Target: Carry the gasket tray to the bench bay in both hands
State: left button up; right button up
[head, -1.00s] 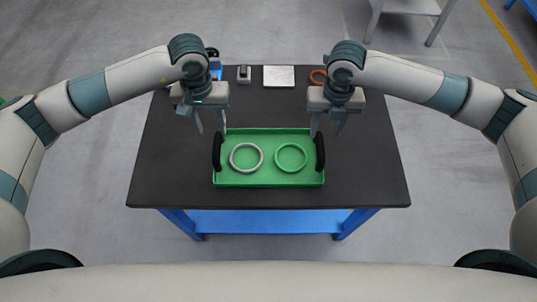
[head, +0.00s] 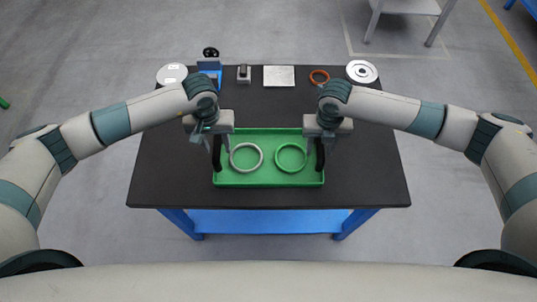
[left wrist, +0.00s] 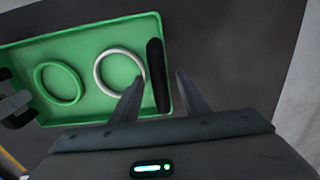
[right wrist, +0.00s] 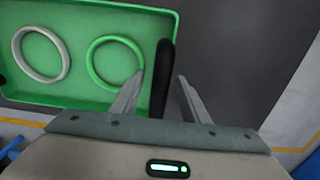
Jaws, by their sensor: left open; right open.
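The green gasket tray (head: 268,179) lies on the dark bench top, with a white ring (head: 246,156) in its left half and a green ring (head: 291,157) in its right half. It has a black handle at each end. My left gripper (head: 217,147) is open at the left handle; in the left wrist view its fingers stand on either side of that handle (left wrist: 157,72). My right gripper (head: 320,146) is open at the right handle; in the right wrist view its fingers straddle that handle (right wrist: 163,78). Contact with the handles cannot be told.
Along the bench's (head: 268,199) back edge stand a white disc (head: 172,74), a blue device with a black knob (head: 210,66), a small grey block (head: 243,74), a light plate (head: 279,76), an orange ring (head: 319,76) and a flanged disc (head: 362,71). The bench front is clear.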

pick_arm(q)
grip_shut()
pick_arm(e)
grip_shut()
pick_arm(q)
jog(key=shift+w, duration=0.1)
pick_arm(e)
jog(key=shift+w+r, duration=0.1)
dwell(0.9)
